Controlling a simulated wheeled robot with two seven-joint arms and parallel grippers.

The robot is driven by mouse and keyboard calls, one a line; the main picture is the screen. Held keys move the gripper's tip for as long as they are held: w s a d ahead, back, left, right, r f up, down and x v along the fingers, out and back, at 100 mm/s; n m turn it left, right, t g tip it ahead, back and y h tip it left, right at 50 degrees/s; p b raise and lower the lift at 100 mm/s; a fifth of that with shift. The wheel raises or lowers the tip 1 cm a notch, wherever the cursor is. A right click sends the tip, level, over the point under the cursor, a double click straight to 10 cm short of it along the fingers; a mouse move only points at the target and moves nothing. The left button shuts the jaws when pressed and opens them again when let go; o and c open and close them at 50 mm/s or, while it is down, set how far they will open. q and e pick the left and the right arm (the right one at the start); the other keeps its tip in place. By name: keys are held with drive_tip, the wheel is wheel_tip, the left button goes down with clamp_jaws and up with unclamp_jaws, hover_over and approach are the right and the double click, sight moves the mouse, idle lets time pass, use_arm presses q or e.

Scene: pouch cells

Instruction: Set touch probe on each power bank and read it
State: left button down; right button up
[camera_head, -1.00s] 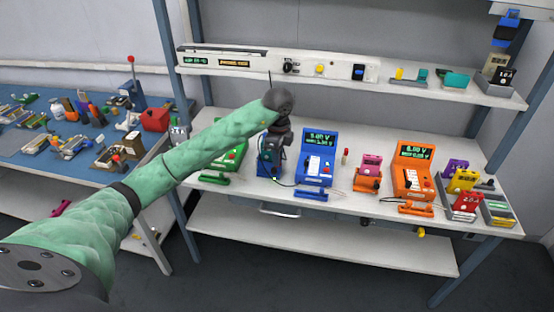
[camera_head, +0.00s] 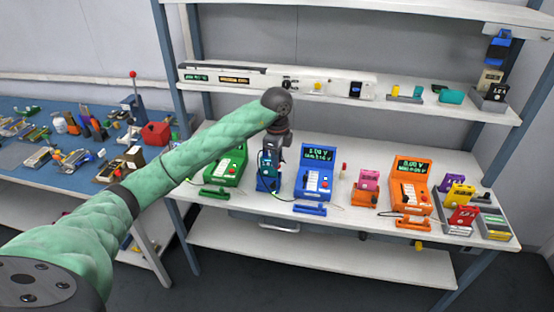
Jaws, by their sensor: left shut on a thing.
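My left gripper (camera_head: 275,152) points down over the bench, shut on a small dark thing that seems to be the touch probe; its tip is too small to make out. Below it a dark power bank (camera_head: 266,160) stands in a blue holder (camera_head: 266,184); I cannot tell whether probe and bank touch. A thin cable runs from there toward the blue meter (camera_head: 314,182). A pink power bank (camera_head: 369,179) stands in an orange holder (camera_head: 364,197) beside the orange meter (camera_head: 409,187). Purple (camera_head: 452,183), yellow (camera_head: 460,197) and red (camera_head: 463,216) units stand at the right. My right gripper is out of view.
A green meter (camera_head: 225,166) stands left of the blue holder. A shelf (camera_head: 420,105) with a control panel (camera_head: 300,86) hangs behind. A blue side table (camera_head: 60,175) at left is cluttered. The lower shelf (camera_head: 330,262) is mostly bare.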

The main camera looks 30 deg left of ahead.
use_arm(q)
drive_tip(key=shift+w+a+f+b, duration=0.1)
drive_tip(key=shift+w+a+b, duration=0.4)
drive_tip(key=shift+w+a, duration=0.9)
drive_tip(key=shift+w+a+f+b, duration=0.1)
drive_tip(key=shift+w+a+b, duration=0.4)
drive_tip(key=shift+w, duration=1.75)
drive_tip(key=shift+w+a+f+b, duration=0.1)
drive_tip(key=shift+w+a+b, duration=0.35)
drive_tip(key=shift+w+a, duration=1)
drive_tip(key=shift+w+d, duration=0.35)
drive_tip(key=shift+d, duration=0.05)
drive_tip(key=shift+g, duration=0.8)
drive_tip(key=shift+w+f, duration=0.15)
drive_tip(key=shift+f, duration=1.1)
drive_tip(key=shift+w+f, duration=0.1)
drive_tip(key=shift+f, duration=1.1)
drive_tip(key=shift+s+f, duration=0.1)
drive_tip(key=shift+f, duration=0.45)
drive_tip(key=shift+r, duration=0.15)
drive_tip(key=shift+w+a+r+p, duration=0.15)
drive_tip(key=shift+r+p, duration=0.45)
drive_tip(key=shift+r, duration=0.85)
drive_tip(key=shift+w+r+p, duration=0.25)
drive_tip(key=shift+r+p, duration=0.35)
drive_tip(key=shift+r, duration=0.85)
